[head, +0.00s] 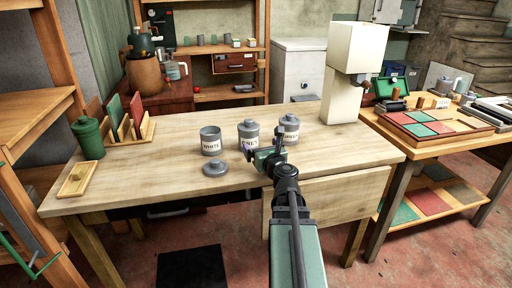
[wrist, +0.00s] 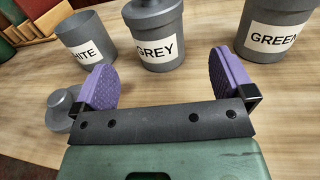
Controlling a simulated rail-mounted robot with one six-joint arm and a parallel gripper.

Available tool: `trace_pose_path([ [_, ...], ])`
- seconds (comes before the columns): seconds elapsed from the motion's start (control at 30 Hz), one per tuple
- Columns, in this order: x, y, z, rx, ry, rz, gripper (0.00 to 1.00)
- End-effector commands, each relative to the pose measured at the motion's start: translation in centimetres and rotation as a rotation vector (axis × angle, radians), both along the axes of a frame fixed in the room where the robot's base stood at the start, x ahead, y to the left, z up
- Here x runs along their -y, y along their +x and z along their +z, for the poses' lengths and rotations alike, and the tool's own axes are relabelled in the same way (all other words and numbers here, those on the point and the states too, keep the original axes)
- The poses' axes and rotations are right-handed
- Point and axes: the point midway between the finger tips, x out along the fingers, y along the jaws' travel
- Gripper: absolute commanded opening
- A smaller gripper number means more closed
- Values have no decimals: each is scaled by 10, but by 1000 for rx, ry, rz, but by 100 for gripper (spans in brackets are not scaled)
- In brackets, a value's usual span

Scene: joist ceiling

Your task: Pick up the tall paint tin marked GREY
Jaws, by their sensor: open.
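The tin marked GREY (head: 249,131) is a grey, lidded tin standing upright on the wooden table, between two other grey tins. In the wrist view the GREY tin (wrist: 155,32) stands ahead, its label facing me, in line with the gap between my fingers. My gripper (head: 258,151) is open and empty, with purple pads, just in front of the tin; I see no contact. The tin marked WHITE (wrist: 85,38) is at its left, without a lid. The tin marked GREEN (wrist: 275,30) is at its right, close to my right finger in the picture.
A loose grey lid (head: 215,168) lies on the table (head: 165,185) in front of the WHITE tin. A green canister (head: 88,138), a wooden rack (head: 147,129) and a small wooden tray (head: 75,181) are at the left. A cream machine (head: 345,85) stands at the right.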

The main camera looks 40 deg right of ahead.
Motion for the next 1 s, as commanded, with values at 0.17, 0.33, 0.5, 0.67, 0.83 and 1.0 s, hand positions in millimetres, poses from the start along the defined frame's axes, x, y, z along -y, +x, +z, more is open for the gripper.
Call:
trace_pose_path([
  [0.17,12,33,1,-2,-2,4,100],
  [0.33,17,52,1,-3,-4,4,100],
  [0.5,20,62,1,-3,-5,5,100],
  [0.67,29,93,2,-3,-5,6,100],
  [0.83,31,101,2,-3,-5,5,100],
  [1.0,30,101,2,-3,-5,5,91],
])
